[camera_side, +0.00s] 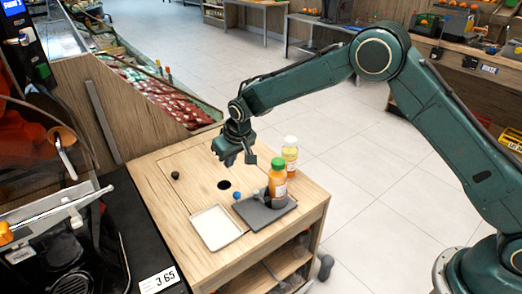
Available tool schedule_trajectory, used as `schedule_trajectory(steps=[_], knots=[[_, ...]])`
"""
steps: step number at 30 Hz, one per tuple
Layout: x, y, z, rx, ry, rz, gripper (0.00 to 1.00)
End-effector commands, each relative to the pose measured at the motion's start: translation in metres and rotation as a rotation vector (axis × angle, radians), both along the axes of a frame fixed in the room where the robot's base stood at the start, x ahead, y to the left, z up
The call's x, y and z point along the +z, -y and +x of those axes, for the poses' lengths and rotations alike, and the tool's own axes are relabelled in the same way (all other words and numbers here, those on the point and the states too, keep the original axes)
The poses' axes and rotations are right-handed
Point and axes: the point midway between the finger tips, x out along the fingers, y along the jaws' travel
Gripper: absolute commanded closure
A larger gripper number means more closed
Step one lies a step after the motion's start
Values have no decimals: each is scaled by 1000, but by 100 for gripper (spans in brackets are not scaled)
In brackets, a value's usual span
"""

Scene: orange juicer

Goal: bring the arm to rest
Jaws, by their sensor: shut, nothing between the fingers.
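My gripper (231,158) hangs in the air above the wooden counter, pointing down, with its fingers closed and empty. It is up and left of an orange juice bottle (277,183) and apart from everything on the counter. The bottle, with a green cap, stands upright on a dark grey tray (252,219). A small blue ball-like thing (237,196) is at that tray's left edge. My arm reaches in from the right, bent at the elbow.
A second bottle with a white cap (290,155) stands behind the orange one. An empty pale tray (216,228) lies left of the grey tray. The counter (165,205) has a dark round hole (224,184) and a black knob (175,175). A juicer machine (60,235) stands at the left.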

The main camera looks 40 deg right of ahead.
Motion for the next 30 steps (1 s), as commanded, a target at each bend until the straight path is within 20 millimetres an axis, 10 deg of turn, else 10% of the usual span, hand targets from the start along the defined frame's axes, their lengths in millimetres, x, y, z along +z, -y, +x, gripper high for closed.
schedule_trajectory(steps=[11, 30], knots=[[20, 8, -6, -4, 6, 2, 100], [164, 73, -93, -30, 43, 13, 100]])
